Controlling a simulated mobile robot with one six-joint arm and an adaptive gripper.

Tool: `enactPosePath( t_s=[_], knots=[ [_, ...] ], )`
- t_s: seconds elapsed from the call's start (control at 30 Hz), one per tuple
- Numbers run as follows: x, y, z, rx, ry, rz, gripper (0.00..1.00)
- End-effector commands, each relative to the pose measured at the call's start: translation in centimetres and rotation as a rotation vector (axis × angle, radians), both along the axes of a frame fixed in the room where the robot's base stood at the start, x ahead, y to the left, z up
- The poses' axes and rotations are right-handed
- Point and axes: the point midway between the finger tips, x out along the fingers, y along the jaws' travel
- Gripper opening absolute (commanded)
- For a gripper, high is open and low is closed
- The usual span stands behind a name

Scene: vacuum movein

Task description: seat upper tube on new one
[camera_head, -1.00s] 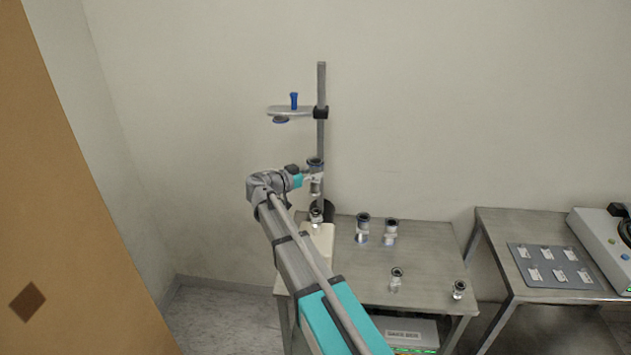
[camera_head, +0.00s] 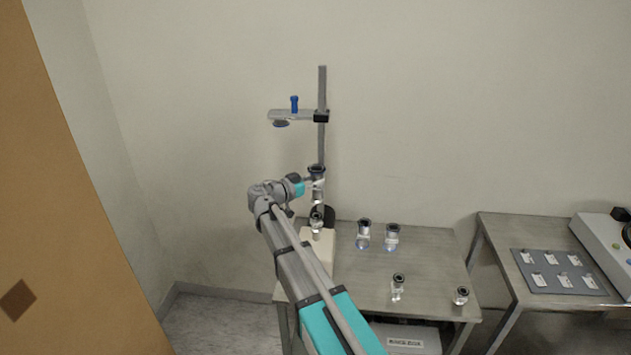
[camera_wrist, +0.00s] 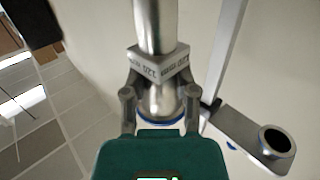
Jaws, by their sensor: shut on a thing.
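The upper tube (camera_head: 317,187) is upright, silvery with a dark flange at its top. My gripper (camera_head: 308,184) is shut on it from the left, above the table's left end. In the wrist view the fingers of my gripper (camera_wrist: 159,98) close around a metal tube (camera_wrist: 156,25) at a grey block collar marked "120 mm". A lower tube (camera_head: 317,226) with a dark-rimmed top stands on the pale base block directly below. A small gap seems to show between the two tubes; contact cannot be told.
A stand pole (camera_head: 322,90) rises behind the tubes, with a side arm (camera_head: 303,115) bearing a blue knob above them. Several flanged tubes, such as this one (camera_head: 363,234), stand on the metal table (camera_head: 430,270) to the right. A second table holds a grey panel (camera_head: 560,270).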

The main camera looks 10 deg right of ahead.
Motion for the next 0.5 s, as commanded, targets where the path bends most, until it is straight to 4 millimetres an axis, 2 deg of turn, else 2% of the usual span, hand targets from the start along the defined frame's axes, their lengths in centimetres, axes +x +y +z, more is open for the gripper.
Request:
enactPosePath(
  t_s=[0.03,0.5],
  knots=[
    [0.0,0.0,-0.7,-0.001,0.000,0.000,0.00],
    [0.0,-0.1,-3.9,-0.001,0.000,-0.001,0.00]
  ],
)
